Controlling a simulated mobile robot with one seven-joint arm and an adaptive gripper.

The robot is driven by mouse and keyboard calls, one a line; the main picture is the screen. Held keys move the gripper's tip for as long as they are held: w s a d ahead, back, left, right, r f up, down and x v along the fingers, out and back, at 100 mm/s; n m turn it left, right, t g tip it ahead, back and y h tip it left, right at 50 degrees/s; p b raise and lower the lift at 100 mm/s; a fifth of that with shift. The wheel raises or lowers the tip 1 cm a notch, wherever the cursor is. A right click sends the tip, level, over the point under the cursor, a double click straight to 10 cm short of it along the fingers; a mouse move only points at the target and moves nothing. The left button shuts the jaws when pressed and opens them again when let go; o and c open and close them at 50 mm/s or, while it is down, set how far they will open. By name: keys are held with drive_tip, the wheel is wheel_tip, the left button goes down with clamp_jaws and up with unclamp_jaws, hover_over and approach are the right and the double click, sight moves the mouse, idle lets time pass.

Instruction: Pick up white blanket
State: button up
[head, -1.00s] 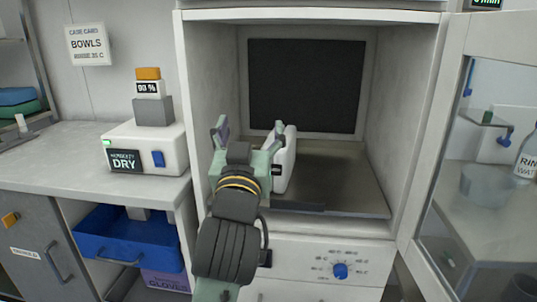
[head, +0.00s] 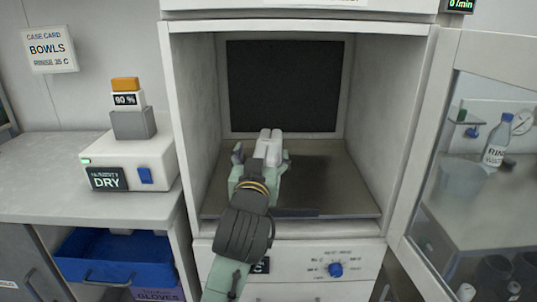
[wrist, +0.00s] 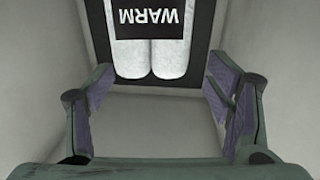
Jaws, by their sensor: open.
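In the wrist view the blanket (wrist: 153,60) shows two rounded white folds and a black label reading WARM, upside down. My gripper (head: 262,162) is inside the cabinet, in front of the blanket, and hides its lower part in the head view. In the wrist view my gripper (wrist: 160,95) is open, with its fingers apart to either side of the blanket's near end. Nothing is held.
The cabinet's walls stand on both sides, and its dark metal floor (head: 335,190) is bare to the right. The glass door (head: 470,150) is swung open at the right. A counter at the left holds a white box (head: 130,160); a blue bin (head: 115,255) is below.

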sight(268, 145)
drive_tip(key=shift+w+d+f+p, duration=0.1)
drive_tip(key=shift+w+d+p, duration=0.2)
drive_tip(key=shift+w, duration=0.75)
drive_tip(key=shift+w+d+f+p, duration=0.15)
drive_tip(key=shift+w+p, duration=0.1)
drive_tip(key=shift+w, duration=0.75)
drive_tip(key=shift+w+d+p, duration=0.25)
drive_tip(key=shift+w+p, duration=0.05)
drive_tip(key=shift+w, duration=0.75)
drive_tip(key=shift+c, duration=0.2)
drive_tip(key=c, duration=1.7)
drive_tip(key=shift+r, duration=0.1)
